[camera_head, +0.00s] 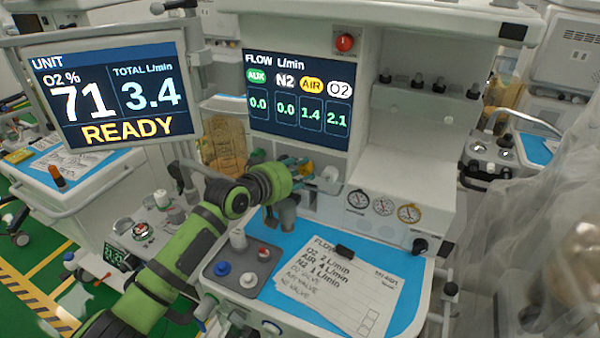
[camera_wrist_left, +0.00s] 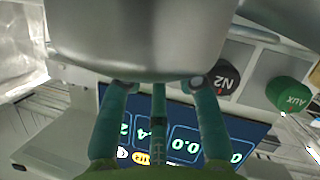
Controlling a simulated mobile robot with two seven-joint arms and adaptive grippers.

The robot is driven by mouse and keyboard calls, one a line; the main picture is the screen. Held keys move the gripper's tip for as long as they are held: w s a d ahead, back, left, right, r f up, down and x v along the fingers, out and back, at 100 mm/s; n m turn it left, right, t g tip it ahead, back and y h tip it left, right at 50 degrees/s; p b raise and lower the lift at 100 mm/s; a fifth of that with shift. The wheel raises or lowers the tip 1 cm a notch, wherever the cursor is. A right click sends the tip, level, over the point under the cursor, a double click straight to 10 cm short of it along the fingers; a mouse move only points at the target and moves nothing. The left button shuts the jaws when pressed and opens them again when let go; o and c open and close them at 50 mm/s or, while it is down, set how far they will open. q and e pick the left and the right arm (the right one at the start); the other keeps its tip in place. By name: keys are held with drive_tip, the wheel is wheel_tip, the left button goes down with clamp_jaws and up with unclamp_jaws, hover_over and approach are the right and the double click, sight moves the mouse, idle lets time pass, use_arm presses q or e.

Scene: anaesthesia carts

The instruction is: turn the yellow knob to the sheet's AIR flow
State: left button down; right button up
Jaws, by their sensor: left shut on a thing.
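My left gripper (camera_head: 296,167) is at the flow panel under the display, shut on the yellow knob (camera_head: 307,169), which is mostly hidden by the fingers. In the left wrist view its fingertips (camera_wrist_left: 160,83) are apart, against a large grey body that hides the yellow knob. The flow display (camera_head: 297,97) reads AUX 0.0, N2 0.0, AIR 1.4 and O2 2.1. The paper sheet (camera_head: 336,289) reads O2 2 L/min, AIR 4 L/min, N2 1 L/min. My right gripper is not in view.
A white knob (camera_head: 330,176) sits just right of the gripper. The black N2 knob (camera_wrist_left: 224,78) and green AUX knob (camera_wrist_left: 289,94) are close to the fingers. Several gauges (camera_head: 383,205) are farther right. The unit screen (camera_head: 112,93) reads total 3.4 L/min, READY.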

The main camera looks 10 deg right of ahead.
use_arm(q)
drive_tip(key=shift+s+f+n+h+b, duration=0.1)
drive_tip(key=shift+f+n+h+b, duration=0.3)
drive_tip(key=shift+f+n+b, duration=0.25)
drive_tip(key=c, duration=0.9)
unclamp_jaws()
drive_tip(key=shift+r, duration=0.2)
drive_tip(key=shift+s+a+r, duration=0.2)
drive_tip(key=shift+a+r, duration=0.1)
drive_tip(key=shift+a, duration=0.15)
drive_tip(key=v, duration=1.1)
drive_tip(key=shift+d+f, duration=0.1)
